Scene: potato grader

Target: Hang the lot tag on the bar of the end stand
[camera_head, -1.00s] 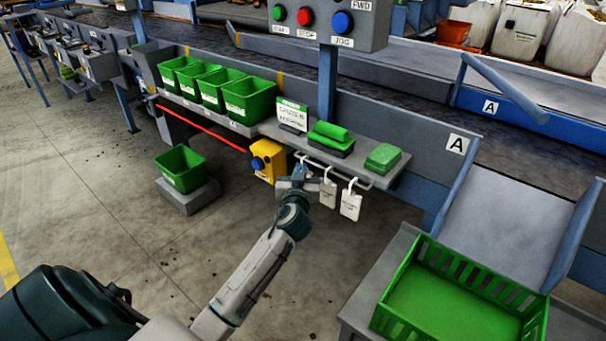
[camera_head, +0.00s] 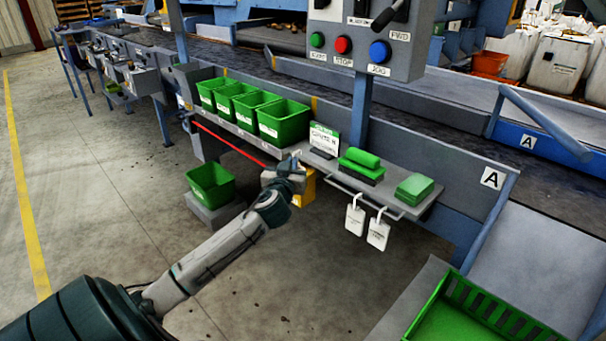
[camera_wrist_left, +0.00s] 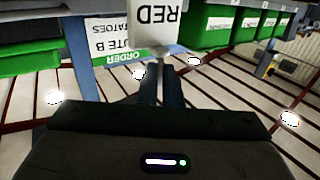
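My left gripper (camera_head: 285,168) is in front of the yellow box under the shelf, left of the hanging tags. In the left wrist view its fingers (camera_wrist_left: 160,88) are closed together on a white lot tag (camera_wrist_left: 155,22), whose large letters RED appear upside down. In the head view only a small white bit shows at the fingertips. Two other white tags hang from the rail under the shelf, the left tag (camera_head: 355,219) and the right tag (camera_head: 378,234). I cannot make out the end stand or its bar. My right gripper is not in view.
Green bins (camera_head: 283,121), a white order card (camera_head: 324,140) and green blocks (camera_head: 415,188) stand on the shelf. A green bin (camera_head: 211,185) stands low on the left, a green crate (camera_head: 470,316) at front right. Floor at left is clear.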

